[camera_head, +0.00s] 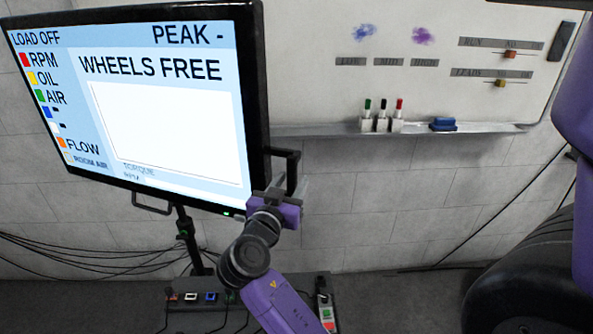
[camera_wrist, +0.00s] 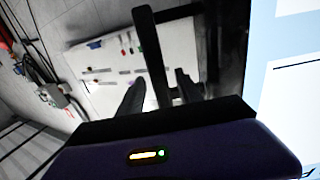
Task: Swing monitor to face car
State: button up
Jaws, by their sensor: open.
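The monitor (camera_head: 165,120) is a large black-framed screen at the left of the head view, showing "WHEELS FREE" and "PEAK -". Its screen turns toward my camera, slightly angled. A black side handle (camera_head: 293,165) sticks out from its right edge. My gripper (camera_head: 287,188) is at that handle. In the wrist view, the open fingers of my gripper (camera_wrist: 158,90) stand on either side of the handle's bar (camera_wrist: 152,55). I cannot tell whether they touch it. The monitor's bright screen (camera_wrist: 285,90) fills the right of the wrist view. The car is not clearly visible; a black tire (camera_head: 535,285) is at lower right.
A whiteboard (camera_head: 420,75) with markers (camera_head: 381,122) and a blue eraser (camera_head: 443,124) on its ledge is on the back wall. Cables hang along the wall at left.

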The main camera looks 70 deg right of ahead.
jog(key=shift+d+p, duration=0.45)
jog(key=shift+d, duration=1.5)
grip_shut()
